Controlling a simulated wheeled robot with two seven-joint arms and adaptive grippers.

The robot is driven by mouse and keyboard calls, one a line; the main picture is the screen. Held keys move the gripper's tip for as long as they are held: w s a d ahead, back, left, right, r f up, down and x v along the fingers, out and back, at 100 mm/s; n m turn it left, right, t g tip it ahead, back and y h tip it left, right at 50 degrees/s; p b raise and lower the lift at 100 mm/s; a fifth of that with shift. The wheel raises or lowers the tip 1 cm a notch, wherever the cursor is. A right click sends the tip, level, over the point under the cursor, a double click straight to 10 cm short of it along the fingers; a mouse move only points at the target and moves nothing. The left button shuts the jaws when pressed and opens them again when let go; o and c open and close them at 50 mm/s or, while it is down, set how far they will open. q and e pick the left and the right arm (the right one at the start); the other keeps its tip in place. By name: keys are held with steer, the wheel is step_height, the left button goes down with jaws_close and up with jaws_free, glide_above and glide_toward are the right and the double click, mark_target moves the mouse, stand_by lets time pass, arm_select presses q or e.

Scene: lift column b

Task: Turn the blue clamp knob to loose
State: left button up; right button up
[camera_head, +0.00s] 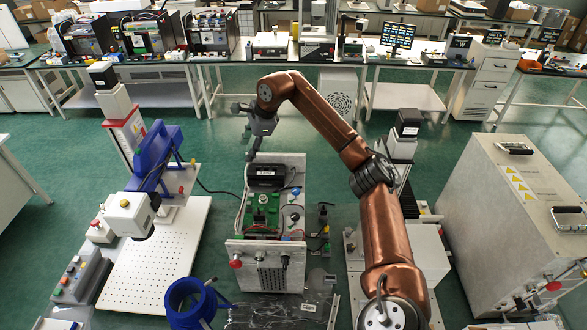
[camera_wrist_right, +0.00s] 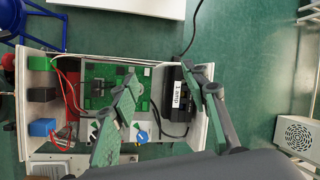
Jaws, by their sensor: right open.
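The blue clamp knob (camera_head: 296,190) is small and sits at the back right of the open-topped central box (camera_head: 237,249), beside a green circuit board (camera_head: 262,205). In the right wrist view the blue knob (camera_wrist_right: 142,136) has a pale dial or pointer area around it, partly crowded by the finger. I cannot read its setting. My right gripper (camera_head: 243,132) is open and empty, above and behind the box's far left corner. In its wrist view the two green-padded fingers (camera_wrist_right: 158,88) are spread apart over the box. My left gripper is not in view.
A black module with a white label (camera_head: 267,172) stands at the box's back edge. A red knob (camera_head: 236,264) protrudes from its front. A large grey cabinet (camera_head: 500,215) stands right.

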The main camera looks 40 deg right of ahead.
mark_target(296, 190)
steer(key=s+d+f+g, duration=0.1)
steer(key=s+d+f, duration=0.2)
steer(key=d+f, duration=0.1)
steer(key=s+d+f+n+g+h, duration=0.1)
steer(key=s+d+f, duration=0.1)
steer(key=d+f, duration=0.2)
steer(key=s+d+f+g+h, duration=0.1)
steer(key=s+d+f+g, duration=0.1)
steer(key=s+d+f, duration=0.1)
steer(key=shift+s+d+f+n+p, duration=0.3)
steer(key=shift+s+d+f+p, duration=0.05)
steer(key=shift+d+f, duration=0.35)
steer(key=f, duration=0.2)
steer(key=f+p, duration=0.1)
steer(key=f, duration=0.3)
steer(key=shift+s+d+f+p, duration=0.2)
steer(key=shift+s+f+p, duration=0.1)
steer(key=shift+f, duration=0.1)
steer(key=shift+w+f, duration=0.1)
steer(key=shift+f, duration=0.65)
steer(key=shift+c, duration=0.4)
jaws_close()
